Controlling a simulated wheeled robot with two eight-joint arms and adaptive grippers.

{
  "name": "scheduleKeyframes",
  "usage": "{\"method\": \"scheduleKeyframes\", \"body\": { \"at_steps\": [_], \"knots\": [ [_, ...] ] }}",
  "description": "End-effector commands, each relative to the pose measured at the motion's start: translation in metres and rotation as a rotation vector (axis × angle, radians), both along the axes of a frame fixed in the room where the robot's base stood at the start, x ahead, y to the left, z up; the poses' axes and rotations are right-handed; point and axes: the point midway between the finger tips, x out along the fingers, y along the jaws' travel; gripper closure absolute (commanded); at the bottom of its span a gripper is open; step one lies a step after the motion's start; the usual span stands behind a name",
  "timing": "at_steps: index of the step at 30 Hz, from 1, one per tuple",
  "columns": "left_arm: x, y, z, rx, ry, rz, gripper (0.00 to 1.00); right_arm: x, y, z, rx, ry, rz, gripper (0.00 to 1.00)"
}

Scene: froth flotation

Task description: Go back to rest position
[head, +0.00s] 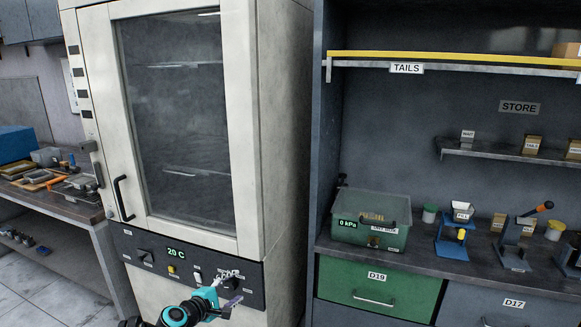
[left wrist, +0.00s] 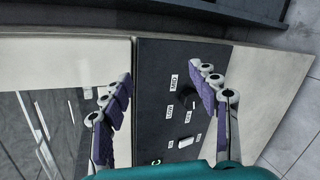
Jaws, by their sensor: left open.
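My left gripper (head: 229,292) is low in the head view, in front of the right part of the oven's dark control panel (head: 150,256). It is open and empty. In the left wrist view its two purple-padded fingers (left wrist: 163,92) stand apart, with the panel between and beyond them. A black knob (left wrist: 188,100) and a white switch (left wrist: 183,142) show there. I cannot tell how far the fingertips are from the panel. My right gripper is in neither view.
The tall pale oven (head: 285,130) has its glass door (head: 175,115) shut, and its display (head: 176,253) reads 20 C. To the right is a bench (head: 400,250) with a green box (head: 371,217) and several small items. A cluttered table (head: 85,212) stands at the left.

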Motion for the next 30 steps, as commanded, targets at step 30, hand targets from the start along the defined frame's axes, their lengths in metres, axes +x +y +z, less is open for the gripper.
{"method": "scheduleKeyframes", "body": {
  "at_steps": [30],
  "knots": [
    [-0.358,-0.006,0.033,1.528,0.03,-0.787,0.39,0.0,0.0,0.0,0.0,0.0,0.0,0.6]
  ]
}}
